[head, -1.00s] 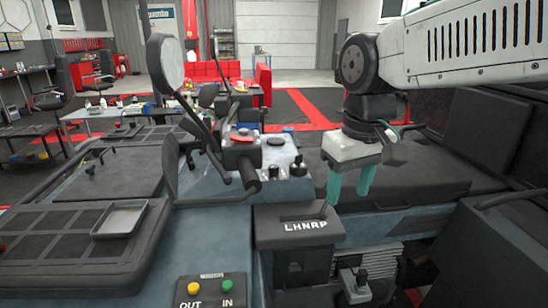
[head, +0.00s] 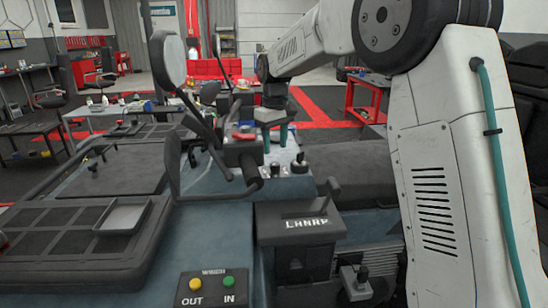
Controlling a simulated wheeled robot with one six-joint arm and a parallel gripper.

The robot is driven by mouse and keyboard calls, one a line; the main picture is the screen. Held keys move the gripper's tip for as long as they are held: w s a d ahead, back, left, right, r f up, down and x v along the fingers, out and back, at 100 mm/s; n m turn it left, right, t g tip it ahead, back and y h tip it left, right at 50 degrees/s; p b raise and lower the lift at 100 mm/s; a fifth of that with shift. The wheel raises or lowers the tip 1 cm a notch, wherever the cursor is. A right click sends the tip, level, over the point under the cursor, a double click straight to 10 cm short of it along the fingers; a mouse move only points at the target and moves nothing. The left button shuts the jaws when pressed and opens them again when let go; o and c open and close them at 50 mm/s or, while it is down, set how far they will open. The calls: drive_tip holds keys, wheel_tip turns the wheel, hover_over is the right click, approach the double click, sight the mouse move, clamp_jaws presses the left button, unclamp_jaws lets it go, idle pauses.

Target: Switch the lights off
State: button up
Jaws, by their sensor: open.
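No thing in view is clearly marked as the light switch. A handlebar control block (head: 243,152) with a red part on top sits in the middle of the head view. Beside it, a pale blue panel (head: 285,154) carries small black knobs (head: 299,165). I cannot tell whether the fingertips touch anything.
A round mirror (head: 167,60) on a dark stalk rises left of the control block. A gear housing marked LHNRP (head: 305,222) and a winch box with yellow and green buttons (head: 212,288) stand in front. Black racks (head: 75,235) lie at left.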

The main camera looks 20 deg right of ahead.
sight(275, 164)
wheel_tip(275, 164, down, 6)
drive_tip(key=shift+r, duration=0.1)
